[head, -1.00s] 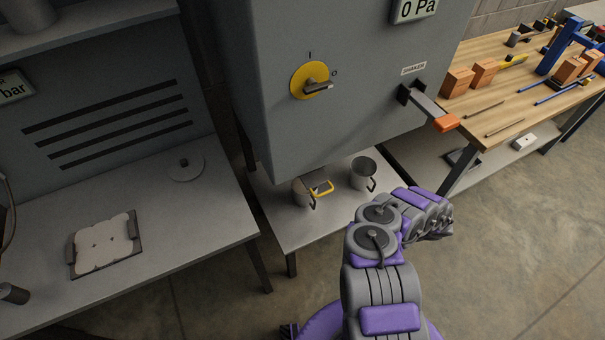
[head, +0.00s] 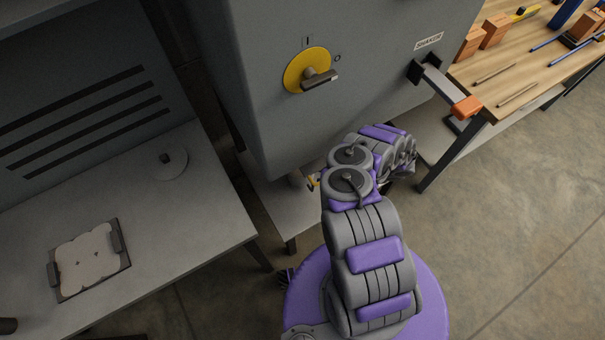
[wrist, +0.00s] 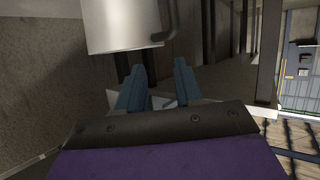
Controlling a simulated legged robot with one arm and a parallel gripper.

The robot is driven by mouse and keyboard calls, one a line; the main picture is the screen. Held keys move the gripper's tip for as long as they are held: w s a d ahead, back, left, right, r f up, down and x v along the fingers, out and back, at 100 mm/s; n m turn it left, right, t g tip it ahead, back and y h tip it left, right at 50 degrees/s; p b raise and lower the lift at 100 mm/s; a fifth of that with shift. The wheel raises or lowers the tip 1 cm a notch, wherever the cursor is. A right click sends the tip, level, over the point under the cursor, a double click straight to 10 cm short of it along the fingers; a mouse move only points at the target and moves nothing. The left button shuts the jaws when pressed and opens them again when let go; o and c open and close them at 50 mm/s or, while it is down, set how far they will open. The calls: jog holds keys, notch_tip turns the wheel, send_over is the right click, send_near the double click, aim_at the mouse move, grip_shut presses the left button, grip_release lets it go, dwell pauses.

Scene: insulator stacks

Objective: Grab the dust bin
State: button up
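A metal cup-shaped bin (wrist: 122,25) with a dark handle fills the upper left of the wrist view, cut off by the top edge. My gripper (wrist: 159,85) has two blue fingers standing apart with nothing held between them. The fingertips are just below the bin in the picture, apart from its handle. I cannot tell which container the wrist view shows.
A grey bench (head: 190,235) stands left and a wooden workbench (head: 520,75) right. The floor (head: 530,210) at right is clear.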

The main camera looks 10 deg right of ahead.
aim_at(297, 180)
jog(key=b+x, duration=0.3)
jog(key=x, duration=0.6)
jog(key=shift+a+f, duration=0.1)
jog(key=shift+a, duration=0.25)
jog(key=shift+d, duration=0.25)
grip_shut()
dwell(0.9)
